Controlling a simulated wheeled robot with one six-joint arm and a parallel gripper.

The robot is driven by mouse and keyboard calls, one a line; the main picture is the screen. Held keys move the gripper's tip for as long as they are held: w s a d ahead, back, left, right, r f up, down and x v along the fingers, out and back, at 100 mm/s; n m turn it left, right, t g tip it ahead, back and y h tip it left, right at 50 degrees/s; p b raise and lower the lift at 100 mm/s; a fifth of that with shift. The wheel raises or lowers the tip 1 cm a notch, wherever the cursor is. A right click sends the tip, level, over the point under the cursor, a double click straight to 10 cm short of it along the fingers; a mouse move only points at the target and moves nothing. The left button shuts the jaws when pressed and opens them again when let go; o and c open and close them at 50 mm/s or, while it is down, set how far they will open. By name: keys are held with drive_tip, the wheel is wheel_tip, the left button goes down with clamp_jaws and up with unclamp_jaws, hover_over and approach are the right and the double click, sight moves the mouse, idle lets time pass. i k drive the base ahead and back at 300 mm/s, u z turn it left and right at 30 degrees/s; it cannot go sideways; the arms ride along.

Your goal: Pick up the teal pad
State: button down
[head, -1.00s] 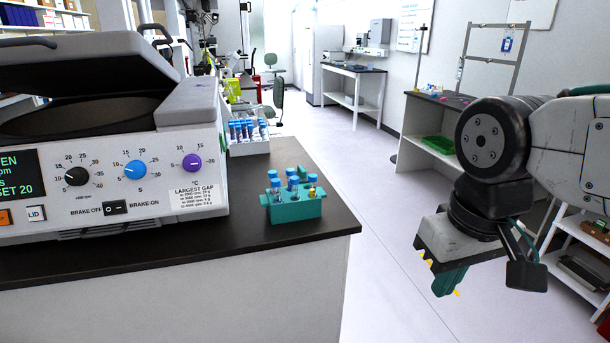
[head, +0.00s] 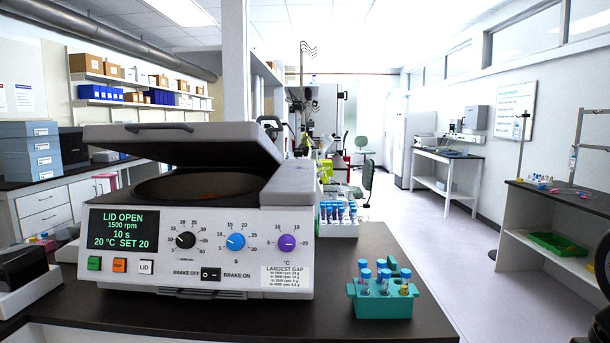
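I cannot make out a separate teal pad. A teal tube rack (head: 383,306) stands on the dark bench top at the lower right of the centrifuge, near the bench's right end. It holds several blue-capped tubes (head: 365,275) and one tube with yellow in it (head: 404,283). A small teal-green piece (head: 392,264) shows behind the tube caps; its shape is partly hidden. My gripper is not in view; only a dark part, probably of my arm, shows at the right edge.
A centrifuge (head: 200,225) with its lid open fills the bench's middle. A white rack of blue-capped tubes (head: 337,230) stands behind it. The dark bench top (head: 340,325) is clear in front of the teal rack. Open floor (head: 470,260) lies right; a green tray (head: 555,243) sits on a shelf beyond.

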sight(393, 265)
drive_tip(key=z, duration=0.05)
drive_tip(key=k, duration=0.6)
drive_tip(key=z, duration=0.55)
drive_tip(key=i, duration=1.5)
drive_tip(key=u, duration=0.55)
drive_tip(key=i, duration=0.65)
drive_tip(key=u, duration=0.5)
